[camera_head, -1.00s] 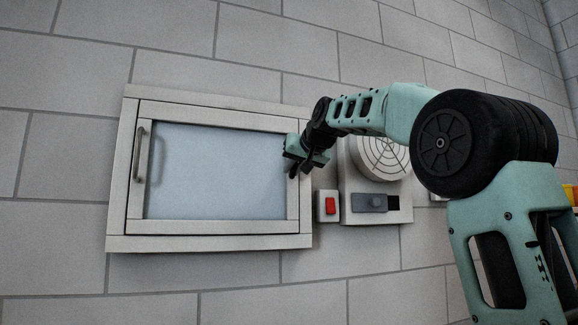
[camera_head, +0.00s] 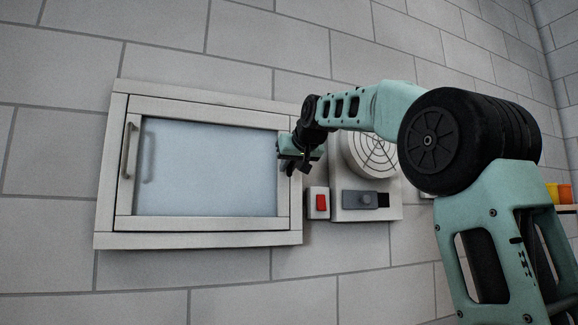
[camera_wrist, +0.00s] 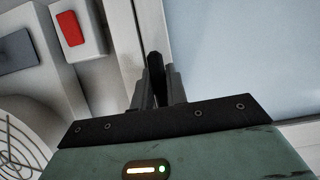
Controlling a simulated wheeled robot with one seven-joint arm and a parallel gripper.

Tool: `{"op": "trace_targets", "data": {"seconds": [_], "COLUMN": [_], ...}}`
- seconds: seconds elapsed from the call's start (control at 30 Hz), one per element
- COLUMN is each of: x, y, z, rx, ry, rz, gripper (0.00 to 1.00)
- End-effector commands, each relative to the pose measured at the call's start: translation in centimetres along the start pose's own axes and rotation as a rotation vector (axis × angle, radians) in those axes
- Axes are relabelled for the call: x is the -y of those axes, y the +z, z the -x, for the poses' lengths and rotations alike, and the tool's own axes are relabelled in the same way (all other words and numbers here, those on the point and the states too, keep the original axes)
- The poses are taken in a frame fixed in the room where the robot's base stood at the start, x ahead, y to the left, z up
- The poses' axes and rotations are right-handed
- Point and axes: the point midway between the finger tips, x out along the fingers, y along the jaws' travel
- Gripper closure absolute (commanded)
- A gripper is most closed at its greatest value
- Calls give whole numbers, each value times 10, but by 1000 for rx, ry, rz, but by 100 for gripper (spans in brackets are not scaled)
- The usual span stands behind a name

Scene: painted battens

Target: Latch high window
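The window (camera_head: 208,168) is a pale blue pane in a white sash, mounted on the wall. The sash looks flush in its frame (camera_head: 200,240). A grey vertical handle (camera_head: 129,150) is on the sash's left side. My gripper (camera_head: 288,168) is at the right side of the window frame, covering part of it. In the wrist view, my gripper (camera_wrist: 156,82) has its two grey fingers close together over the white frame, with a narrow black piece (camera_wrist: 155,66) between them. I cannot tell whether that piece is a latch or whether they grip it.
Right of the window are a small white box with a red switch (camera_head: 321,203), and a panel with a round vent (camera_head: 372,155) and a grey slider (camera_head: 364,200). Yellow and orange containers (camera_head: 558,193) stand on a shelf at the far right.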

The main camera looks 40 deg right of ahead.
Motion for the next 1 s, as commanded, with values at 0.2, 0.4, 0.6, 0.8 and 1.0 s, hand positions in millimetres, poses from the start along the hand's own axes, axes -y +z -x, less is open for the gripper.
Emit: {"op": "trace_targets", "data": {"seconds": [0.2, 0.4, 0.6, 0.8, 1.0], "x": [-1, -1, 0, 0, 0], "y": [0, 0, 2, 2, 2], "z": [0, 2, 26, 73, 120], "rx": [1, -1, -4, -6, -5], "ry": [2, 1, 0, 0, 0], "rz": [2, 1, -1, 0, 1], "gripper": [64, 64, 64, 64, 64]}}
